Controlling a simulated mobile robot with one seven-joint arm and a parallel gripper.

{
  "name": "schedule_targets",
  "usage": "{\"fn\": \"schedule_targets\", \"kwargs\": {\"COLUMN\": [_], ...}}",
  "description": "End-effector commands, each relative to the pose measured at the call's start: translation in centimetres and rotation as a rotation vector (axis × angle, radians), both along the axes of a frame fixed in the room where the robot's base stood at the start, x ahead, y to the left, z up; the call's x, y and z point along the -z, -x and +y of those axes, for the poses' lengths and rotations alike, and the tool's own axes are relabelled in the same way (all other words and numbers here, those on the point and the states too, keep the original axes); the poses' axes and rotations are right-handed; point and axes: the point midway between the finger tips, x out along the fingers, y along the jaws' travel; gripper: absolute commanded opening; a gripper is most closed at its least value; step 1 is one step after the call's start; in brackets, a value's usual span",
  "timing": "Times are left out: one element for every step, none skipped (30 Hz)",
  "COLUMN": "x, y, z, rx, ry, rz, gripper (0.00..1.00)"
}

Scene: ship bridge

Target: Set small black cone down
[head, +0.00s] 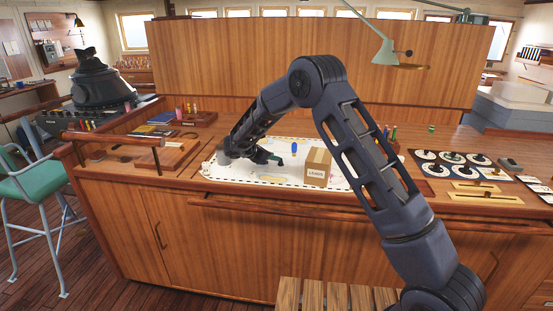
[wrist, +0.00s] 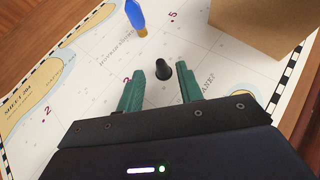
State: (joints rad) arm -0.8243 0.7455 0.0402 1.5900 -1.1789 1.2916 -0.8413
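The small black cone (wrist: 163,70) is on the white chart (wrist: 85,90) in the wrist view and seems to stand on it. My gripper (wrist: 160,82) has its two green fingers spread, one on each side of the cone, with chart showing in the gaps, so they do not appear to touch it. In the head view my gripper (head: 267,158) is low over the left half of the chart (head: 225,172). I cannot make out the cone there.
A cardboard box (head: 317,168) stands on the chart to the right of my gripper; it also shows in the wrist view (wrist: 262,22). A blue marker piece (head: 294,148) stands behind. A wooden tray (head: 180,150) lies to the left. Bare chart surrounds the cone.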

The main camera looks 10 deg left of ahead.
Motion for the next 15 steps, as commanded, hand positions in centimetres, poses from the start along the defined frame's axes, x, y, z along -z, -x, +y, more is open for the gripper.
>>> {"fn": "schedule_targets", "kwargs": {"x": [-0.6, -0.9, -1.3, -1.6, -1.8, -2.2, -2.4, -2.6, -2.9, -3.1, -3.3, -3.5, -3.6, -3.7, -3.9], "y": [0.7, 1.1, 1.6, 2.0, 2.3, 2.8, 3.1, 3.4, 3.8, 4.0, 4.3, 4.6, 4.7, 4.9, 5.0], "z": [0.8, 1.2, 1.7, 2.0, 2.4, 2.9, 3.2, 3.5, 3.8, 4.1, 4.3, 4.6, 4.7, 4.9, 5.0], "rx": [-0.004, -0.003, -0.004, -0.004, -0.004, -0.004, -0.004, -0.003, -0.002, -0.002, -0.003, -0.003, -0.003, -0.002, -0.002], "ry": [-0.001, -0.002, -0.001, -0.001, -0.001, -0.001, -0.001, -0.001, 0.000, 0.000, 0.000, 0.000, 0.000, 0.000, 0.000], "rz": [-0.001, -0.002, -0.001, -0.001, -0.001, 0.000, 0.000, 0.000, 0.000, 0.000, 0.000, 0.000, 0.000, 0.000, 0.000], "gripper": [0.36, 0.36, 0.36, 0.36, 0.36, 0.36, 0.36, 0.36, 0.36, 0.36, 0.36, 0.36, 0.36, 0.36, 0.36]}}
